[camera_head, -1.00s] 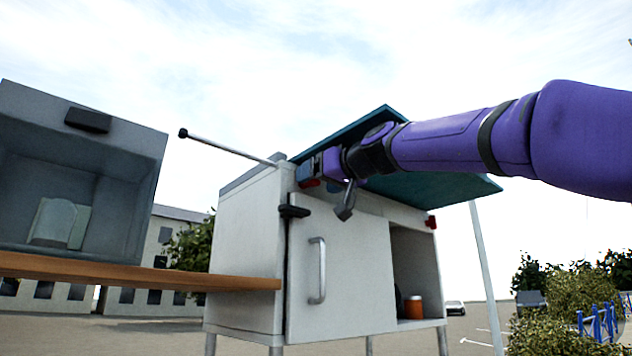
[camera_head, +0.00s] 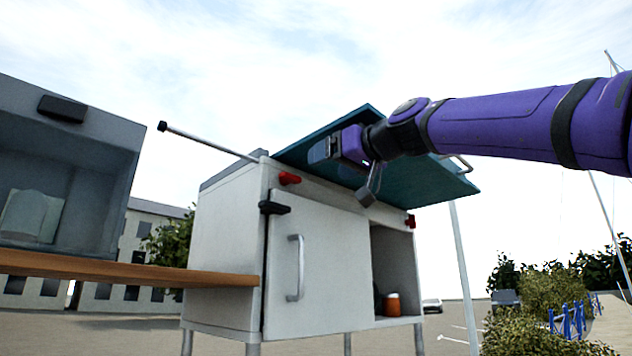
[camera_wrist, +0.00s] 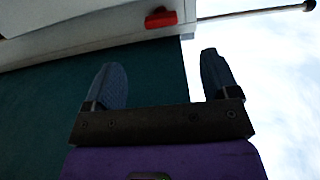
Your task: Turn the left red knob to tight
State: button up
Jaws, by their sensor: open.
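The left red knob (camera_head: 289,178) sits on the upper front of the white cabinet (camera_head: 228,235), near its left corner. In the wrist view the red knob (camera_wrist: 160,18) shows at the top, beyond my fingertips. My gripper (camera_head: 322,152) is open and empty, to the right of and above the knob, in front of the teal panel (camera_head: 425,190). In the wrist view my gripper's two fingers (camera_wrist: 160,78) are spread apart and apart from the knob. A second red knob (camera_head: 410,221) is at the cabinet's right.
A black-tipped rod (camera_head: 210,142) sticks out left from the cabinet top. The cabinet door has a metal handle (camera_head: 296,268) and a black latch (camera_head: 274,207). A wooden plank (camera_head: 120,268) runs at the left. An orange container (camera_head: 392,304) stands in the open compartment.

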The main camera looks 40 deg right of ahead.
jog(key=w+a+f+g+y, duration=0.1)
jog(key=a+f+g, duration=0.25)
jog(key=f, duration=0.75)
jog(key=w+a+f+g, duration=0.1)
jog(key=a+f+g, duration=0.25)
jog(key=f, duration=0.85)
jog(key=s+a+f+g, duration=0.1)
jog(key=s+f+g, duration=0.1)
jog(key=f, duration=0.6)
jog(key=s+a+f+g+h, duration=0.1)
jog(key=s+f, duration=0.3)
jog(key=f, duration=0.5)
jog(key=s+a+f+g, duration=0.2)
jog(key=s+f, duration=0.1)
jog(key=f, duration=0.6)
jog(key=shift+s+a+g+h, duration=0.15)
jog(key=shift+s+g+h, duration=0.15)
jog(key=shift+g, duration=0.1)
jog(key=shift+w, duration=0.1)
